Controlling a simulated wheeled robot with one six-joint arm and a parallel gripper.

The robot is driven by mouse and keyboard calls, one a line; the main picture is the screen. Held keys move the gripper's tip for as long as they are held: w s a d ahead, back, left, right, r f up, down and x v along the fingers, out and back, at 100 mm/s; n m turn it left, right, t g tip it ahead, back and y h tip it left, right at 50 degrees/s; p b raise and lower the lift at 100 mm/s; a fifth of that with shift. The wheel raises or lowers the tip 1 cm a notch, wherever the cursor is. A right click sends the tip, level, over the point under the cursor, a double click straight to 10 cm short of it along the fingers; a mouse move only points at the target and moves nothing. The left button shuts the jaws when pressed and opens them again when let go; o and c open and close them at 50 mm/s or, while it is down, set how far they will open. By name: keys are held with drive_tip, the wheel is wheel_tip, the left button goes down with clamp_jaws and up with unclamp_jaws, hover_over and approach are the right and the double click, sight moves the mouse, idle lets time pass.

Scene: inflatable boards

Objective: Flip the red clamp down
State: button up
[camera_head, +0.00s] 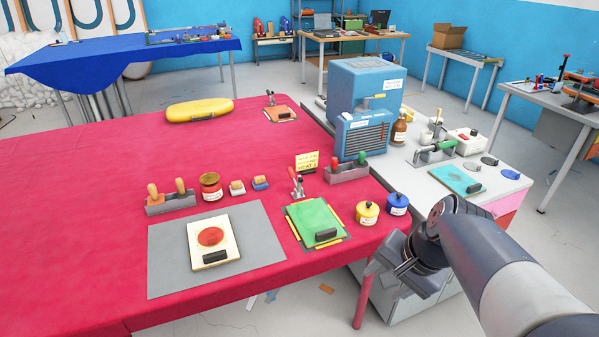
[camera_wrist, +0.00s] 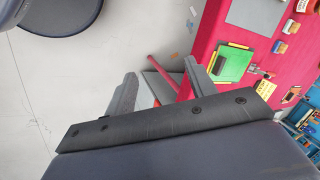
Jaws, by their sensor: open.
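A toggle clamp with a red handle (camera_head: 296,183) stands at the back edge of the green board (camera_head: 313,222), its handle pointing up. It also shows small in the wrist view (camera_wrist: 262,71), beside the green board (camera_wrist: 231,63). A second small clamp with a reddish handle (camera_head: 270,97) stands up by an orange board (camera_head: 281,114) farther back. My gripper (camera_head: 392,268) is off the front right edge of the red table, apart from both clamps. Its fingers are open and empty in the wrist view (camera_wrist: 160,70).
A yellow pot (camera_head: 367,213) and a blue pot (camera_head: 397,204) stand between my gripper and the green board. A yellow sign (camera_head: 307,162) and a grey tool holder (camera_head: 346,173) stand behind the nearer clamp. A grey mat (camera_head: 168,263) with a cream board lies left.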

drive_tip(key=w+f+m+y+b, duration=0.2)
drive_tip(key=w+f+m+b, duration=0.1)
drive_tip(key=w, duration=0.3)
drive_tip(key=w+f+m+y+b, duration=0.1)
drive_tip(key=w+f+m+b, duration=0.1)
drive_tip(key=w+f, duration=0.3)
drive_tip(key=w+f+m+y+b, duration=0.2)
drive_tip(key=w+f+m+b, duration=0.1)
drive_tip(key=w, duration=0.6)
drive_tip(key=shift+d+f+m+y+b, duration=0.1)
drive_tip(key=shift+f+m+y+b, duration=0.2)
drive_tip(key=shift+f+m, duration=0.15)
clamp_jaws()
drive_tip(key=shift+w+m, duration=0.25)
drive_tip(key=shift+w, duration=0.05)
